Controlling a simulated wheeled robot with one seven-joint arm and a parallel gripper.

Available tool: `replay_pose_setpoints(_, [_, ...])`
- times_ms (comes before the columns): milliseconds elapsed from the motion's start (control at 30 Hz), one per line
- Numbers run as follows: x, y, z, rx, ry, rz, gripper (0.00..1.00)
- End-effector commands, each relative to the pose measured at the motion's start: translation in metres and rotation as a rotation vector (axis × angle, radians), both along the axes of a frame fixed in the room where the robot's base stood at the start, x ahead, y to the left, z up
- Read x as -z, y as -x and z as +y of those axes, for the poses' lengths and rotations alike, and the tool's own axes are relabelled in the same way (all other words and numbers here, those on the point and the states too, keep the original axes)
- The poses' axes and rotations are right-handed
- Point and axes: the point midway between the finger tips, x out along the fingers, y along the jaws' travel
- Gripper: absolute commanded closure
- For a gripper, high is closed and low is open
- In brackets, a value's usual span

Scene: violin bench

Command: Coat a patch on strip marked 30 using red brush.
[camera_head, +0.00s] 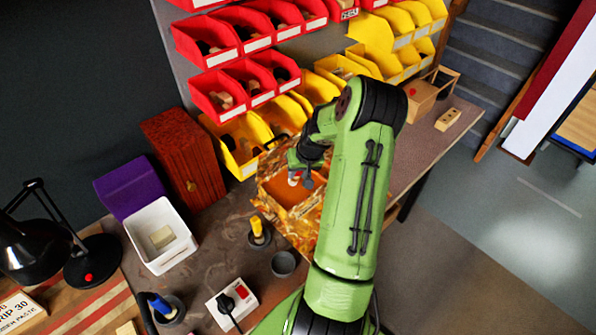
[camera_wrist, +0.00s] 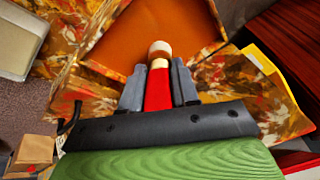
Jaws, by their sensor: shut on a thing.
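My gripper (camera_head: 304,178) is shut on the red brush (camera_wrist: 158,90), gripping its red handle between the two grey fingers in the wrist view. The brush's pale rounded end (camera_wrist: 160,48) points away from the gripper. It appears over the orange-brown inside of a marbled box (camera_head: 262,190); I cannot tell whether it touches anything there. A label ending "RIP 30" (camera_head: 16,308) lies at the lower left edge in the head view, on a board with red and pale stripes (camera_head: 85,312). The label is cut off by the picture edge.
A yellow-handled brush (camera_head: 258,230), a dark empty cup (camera_head: 283,264), a blue-handled tool (camera_head: 160,303) and a red-and-white switch box (camera_head: 232,302) stand on the bench. A white tray (camera_head: 133,232), purple box (camera_head: 131,187) and black lamp (camera_head: 92,262) are at left. Red and yellow bins line the back.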

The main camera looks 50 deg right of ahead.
Motion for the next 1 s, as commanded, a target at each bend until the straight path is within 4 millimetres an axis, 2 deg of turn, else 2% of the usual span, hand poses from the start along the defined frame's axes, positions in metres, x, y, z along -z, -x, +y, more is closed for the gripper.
replay_pose_setpoints(1000, [0.0100, -0.0002, 0.0001, 0.000, 0.000, 0.000, 1.00])
